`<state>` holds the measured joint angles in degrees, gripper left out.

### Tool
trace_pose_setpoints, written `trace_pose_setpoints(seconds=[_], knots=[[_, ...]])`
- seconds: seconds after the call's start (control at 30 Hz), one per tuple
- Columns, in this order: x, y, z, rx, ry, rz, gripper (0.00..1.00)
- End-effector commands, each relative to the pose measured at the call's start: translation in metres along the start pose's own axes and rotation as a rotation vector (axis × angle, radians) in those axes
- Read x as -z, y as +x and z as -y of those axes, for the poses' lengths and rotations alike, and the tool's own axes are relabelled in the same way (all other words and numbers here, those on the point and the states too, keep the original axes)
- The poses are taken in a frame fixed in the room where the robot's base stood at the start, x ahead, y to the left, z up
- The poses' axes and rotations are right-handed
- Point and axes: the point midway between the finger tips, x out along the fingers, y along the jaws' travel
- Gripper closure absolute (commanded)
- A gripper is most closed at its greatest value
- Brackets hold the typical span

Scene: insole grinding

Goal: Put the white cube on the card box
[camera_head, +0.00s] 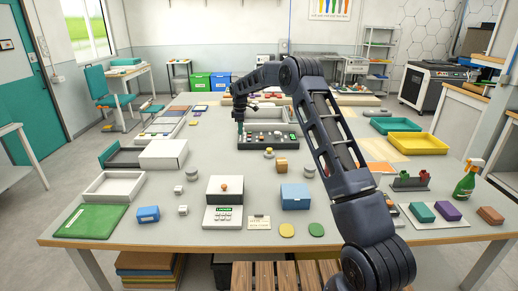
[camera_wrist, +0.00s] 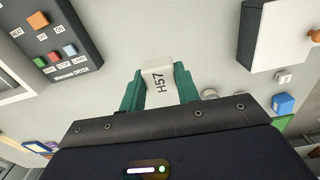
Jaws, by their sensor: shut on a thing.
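My gripper (camera_wrist: 158,90) is shut on a white cube (camera_wrist: 158,75) with dark lettering that looks like H57, held between its two teal fingers. In the head view my gripper (camera_head: 240,130) is above the far middle of the table, by a dark panel with knobs; the held cube is too small to make out there. No box is clearly readable as the card box. A small blue box with a pale label (camera_head: 148,214) stands at the front left. A larger blue box (camera_head: 294,197) stands at the front middle.
A dark control panel (camera_wrist: 57,40) lies beside my gripper. Small white blocks (camera_head: 183,210) stand near the front left. A white-fronted box with an orange knob (camera_head: 225,190), a green folder (camera_head: 91,220) and a yellow tray (camera_head: 418,145) are also on the table. The table's left-centre has free room.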

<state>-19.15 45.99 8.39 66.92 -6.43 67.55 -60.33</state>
Motion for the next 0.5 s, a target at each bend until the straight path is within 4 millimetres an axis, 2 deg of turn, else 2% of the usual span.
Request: trace_pose_setpoints(seconds=[0.17,0.3,0.5], knots=[[-0.066,-0.020,-0.001,-0.001,-0.002,-0.002,0.89],[-0.124,-0.035,0.006,0.000,-0.012,-0.002,0.89],[-0.188,-0.050,0.020,-0.002,-0.026,-0.001,0.89]])
